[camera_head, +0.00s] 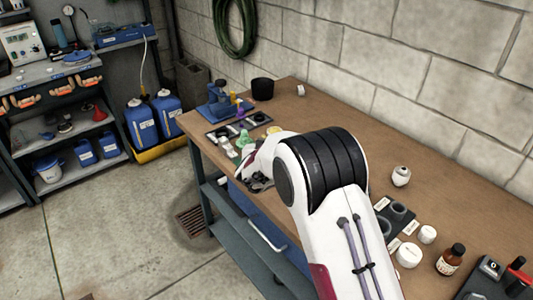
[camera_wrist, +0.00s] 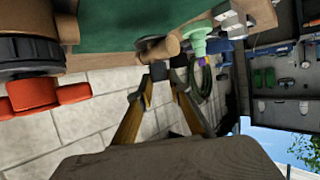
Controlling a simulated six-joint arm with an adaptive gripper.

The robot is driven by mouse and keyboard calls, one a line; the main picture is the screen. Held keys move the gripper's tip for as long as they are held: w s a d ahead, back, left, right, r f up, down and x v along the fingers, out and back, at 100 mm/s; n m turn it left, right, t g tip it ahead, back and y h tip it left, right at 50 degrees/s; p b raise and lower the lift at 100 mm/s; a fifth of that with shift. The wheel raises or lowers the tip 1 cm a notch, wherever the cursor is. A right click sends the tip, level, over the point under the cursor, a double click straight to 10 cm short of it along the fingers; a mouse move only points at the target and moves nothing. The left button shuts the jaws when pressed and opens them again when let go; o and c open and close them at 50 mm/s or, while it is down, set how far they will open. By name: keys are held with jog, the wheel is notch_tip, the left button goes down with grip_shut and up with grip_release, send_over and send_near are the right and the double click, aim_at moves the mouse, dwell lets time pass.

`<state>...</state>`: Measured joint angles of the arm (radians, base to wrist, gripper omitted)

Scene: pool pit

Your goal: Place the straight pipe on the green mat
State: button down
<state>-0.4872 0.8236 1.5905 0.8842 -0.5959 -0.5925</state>
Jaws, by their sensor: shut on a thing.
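The green mat (camera_wrist: 110,24) shows at the top of the wrist view, lying on the brown bench top; I cannot make it out in the head view. My gripper (camera_wrist: 168,68) reaches up from the bottom of the wrist view with its two orange-brown fingers close together. A short tan cylinder (camera_wrist: 158,50), which looks like the straight pipe, is at the fingertips, next to the mat's edge. The fingers are shut on it; its contact with the bench cannot be judged. In the head view my arm mostly hides the gripper and the pipe.
A black fitting with a red handle (camera_wrist: 45,95) is close on the left in the wrist view. A pale green object (camera_wrist: 197,38) stands right of the pipe. White jars (camera_head: 408,254) and a brown bottle (camera_head: 451,259) stand on the near bench.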

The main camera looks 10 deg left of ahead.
jog(key=shift+f, duration=1.6)
jog(key=shift+f, duration=0.2)
jog(key=c, duration=1.9)
grip_release()
jog(key=shift+r, duration=0.15)
jog(key=shift+v, duration=6)
jog(key=shift+r, duration=0.15)
